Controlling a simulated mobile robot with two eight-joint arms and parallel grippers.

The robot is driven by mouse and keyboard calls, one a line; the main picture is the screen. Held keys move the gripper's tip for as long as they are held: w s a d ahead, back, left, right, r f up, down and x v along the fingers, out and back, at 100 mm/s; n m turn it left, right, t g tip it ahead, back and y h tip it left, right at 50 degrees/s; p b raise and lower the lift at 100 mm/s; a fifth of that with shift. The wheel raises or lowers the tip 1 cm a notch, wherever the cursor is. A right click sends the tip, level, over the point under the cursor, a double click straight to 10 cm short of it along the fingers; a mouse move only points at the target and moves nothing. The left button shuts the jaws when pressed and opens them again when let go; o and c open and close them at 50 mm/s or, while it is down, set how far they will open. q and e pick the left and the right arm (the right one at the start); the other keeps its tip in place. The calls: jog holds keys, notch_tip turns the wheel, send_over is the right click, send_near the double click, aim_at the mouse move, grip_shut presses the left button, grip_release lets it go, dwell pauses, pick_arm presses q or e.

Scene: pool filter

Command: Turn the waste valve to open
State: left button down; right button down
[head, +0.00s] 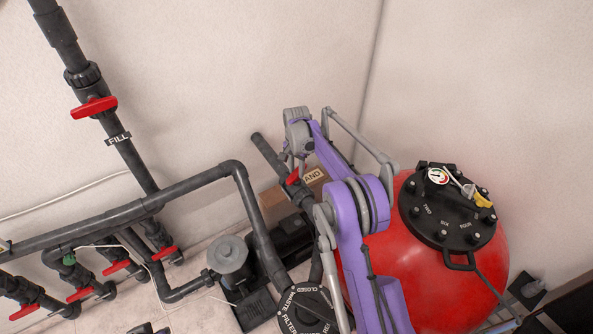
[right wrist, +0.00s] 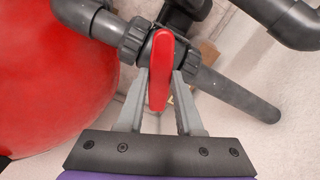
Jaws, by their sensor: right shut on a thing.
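The valve in my right gripper is a dark grey pipe fitting with a red lever handle (right wrist: 161,60). No label on it is readable. In the right wrist view, the handle stands upright in the picture, across the slanting pipe (right wrist: 235,93). My right gripper (right wrist: 160,82) has its two grey fingers on either side of the handle, shut on its near part. In the head view the red handle (head: 293,177) shows just below my right gripper (head: 291,164), partly hidden by my purple arm. My left gripper is not in view.
A red filter tank (head: 430,270) with a black lid (head: 425,220) stands right of my arm. A round black dial (head: 310,308) reading WASTE, FILTER and CLOSED is at the bottom. Grey pipes with several red-handled valves (head: 94,107) fill the left. A cardboard box (head: 274,204) is behind.

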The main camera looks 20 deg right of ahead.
aim_at(297, 172)
jog(key=n+b, duration=0.1)
jog(key=n, duration=0.8)
jog(key=shift+n, duration=0.4)
jog(key=shift+n+b, duration=0.3)
jog(key=shift+n, duration=1.4)
jog(key=c, duration=0.6)
grip_release()
jog(key=shift+o, duration=0.2)
notch_tip(297, 172, up, 11)
jog(key=shift+p, duration=0.35)
jog(key=shift+f, duration=0.1)
